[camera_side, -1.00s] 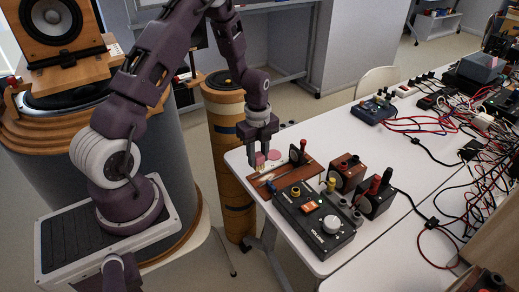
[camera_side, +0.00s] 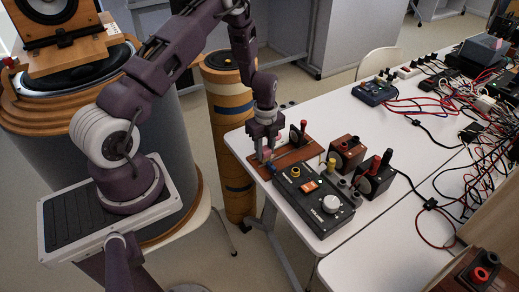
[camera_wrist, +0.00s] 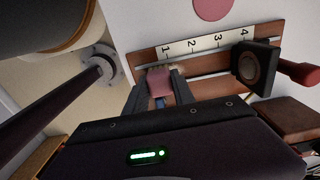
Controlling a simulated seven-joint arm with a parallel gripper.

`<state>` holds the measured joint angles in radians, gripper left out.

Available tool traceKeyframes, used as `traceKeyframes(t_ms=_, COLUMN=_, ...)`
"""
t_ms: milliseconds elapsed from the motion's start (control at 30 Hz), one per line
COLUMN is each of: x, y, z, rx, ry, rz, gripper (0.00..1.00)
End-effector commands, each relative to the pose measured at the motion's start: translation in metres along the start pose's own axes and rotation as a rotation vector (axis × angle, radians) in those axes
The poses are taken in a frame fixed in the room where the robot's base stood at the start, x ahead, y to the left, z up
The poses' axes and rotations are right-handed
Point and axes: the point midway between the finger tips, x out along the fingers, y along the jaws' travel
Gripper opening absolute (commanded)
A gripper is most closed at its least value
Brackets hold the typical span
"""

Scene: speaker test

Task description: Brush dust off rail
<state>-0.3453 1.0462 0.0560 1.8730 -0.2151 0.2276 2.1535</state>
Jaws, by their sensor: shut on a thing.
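My gripper (camera_wrist: 158,92) is shut on a small brush (camera_wrist: 158,82) with a pink handle and pale bristles; its fingers stand on either side of the handle. In the side view, my gripper (camera_side: 264,152) is low over the left part of the brown board that carries the rail. In the wrist view, the metal rail (camera_wrist: 212,86) runs along this board below a white scale marked 1 to 4. The bristles are at the scale's left end, near the 1. I cannot tell whether they touch the rail. No dust can be made out.
A black block with a round face and red knob (camera_wrist: 248,65) sits at the rail's right end. A black control box (camera_side: 313,205) stands close in front, with two small terminal blocks (camera_side: 346,154) (camera_side: 373,178) to the right. A pink disc (camera_wrist: 213,8) lies behind the board.

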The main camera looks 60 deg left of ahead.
Motion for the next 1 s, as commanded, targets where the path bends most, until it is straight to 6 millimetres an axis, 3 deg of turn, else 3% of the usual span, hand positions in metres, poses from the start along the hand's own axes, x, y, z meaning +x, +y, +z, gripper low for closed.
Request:
traceKeyframes(t_ms=567, x=0.002, y=-0.05, z=-0.001, rx=0.002, ry=-0.001, rz=0.002, gripper=0.0)
traceKeyframes(t_ms=1000, x=0.0, y=-0.008, z=0.0, rx=-0.002, ry=0.001, rz=0.004, gripper=0.0)
